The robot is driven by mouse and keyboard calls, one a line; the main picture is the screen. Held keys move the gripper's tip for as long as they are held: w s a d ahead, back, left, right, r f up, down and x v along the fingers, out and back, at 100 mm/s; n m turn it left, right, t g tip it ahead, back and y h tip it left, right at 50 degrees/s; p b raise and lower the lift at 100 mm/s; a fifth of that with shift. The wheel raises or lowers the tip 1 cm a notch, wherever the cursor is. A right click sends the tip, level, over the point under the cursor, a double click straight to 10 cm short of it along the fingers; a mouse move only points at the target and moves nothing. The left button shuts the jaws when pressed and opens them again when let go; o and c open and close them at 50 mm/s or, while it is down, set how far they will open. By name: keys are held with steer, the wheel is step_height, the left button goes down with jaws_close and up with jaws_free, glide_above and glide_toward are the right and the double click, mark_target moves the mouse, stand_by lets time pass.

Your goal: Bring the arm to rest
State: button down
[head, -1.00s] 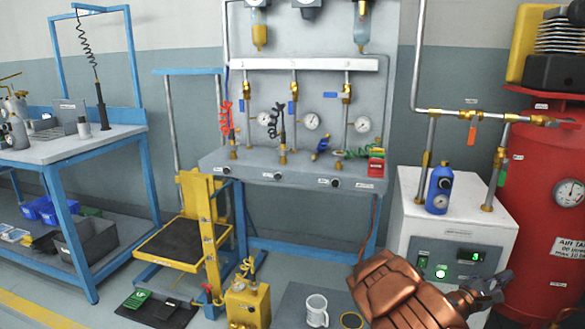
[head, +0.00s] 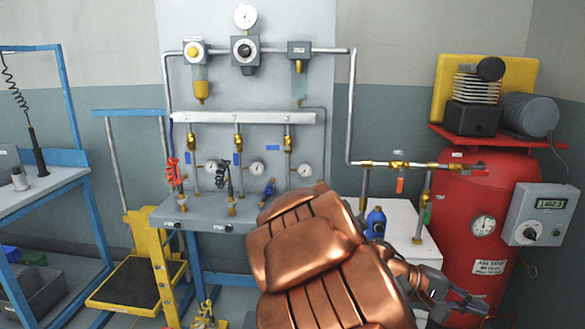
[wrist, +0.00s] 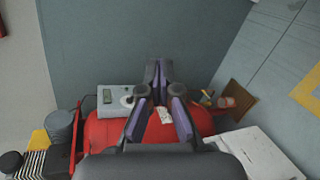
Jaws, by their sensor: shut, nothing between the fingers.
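My gripper (head: 478,307) is at the lower right of the head view, beyond my copper-coloured arm, in front of the lower part of the red air tank (head: 483,215). In the wrist view my gripper (wrist: 158,66) has its fingers together, with nothing between them. The red tank (wrist: 105,132) shows behind the fingers there. My arm is raised and bent. It hides the right part of the grey bench shelf and much of the white cabinet (head: 408,215).
A grey control box (head: 538,214) is mounted beside the tank, under the compressor (head: 475,100). A blue bottle-like unit (head: 376,222) stands on the cabinet. The gauge panel (head: 245,85) is behind my arm. A yellow stand (head: 155,265) and blue-framed table (head: 40,190) are at left.

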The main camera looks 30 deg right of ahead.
steer(key=a+r+n+t+y+p, duration=0.1)
steer(key=a+p, duration=0.4)
steer(key=a, duration=0.6)
steer(key=s+a+r+n+t+y+p, duration=0.1)
steer(key=a+r+t+y+p, duration=0.3)
steer(key=a, duration=0.8)
steer(key=s+a+r+n+t+y+p, duration=0.1)
steer(key=a+r+y+p, duration=0.3)
steer(key=a, duration=0.7)
steer(key=shift+a+n+t+y+p, duration=0.2)
steer(key=shift+n+t+y+p, duration=0.45)
steer(key=shift+y+p, duration=0.4)
steer(key=shift+d, duration=0.1)
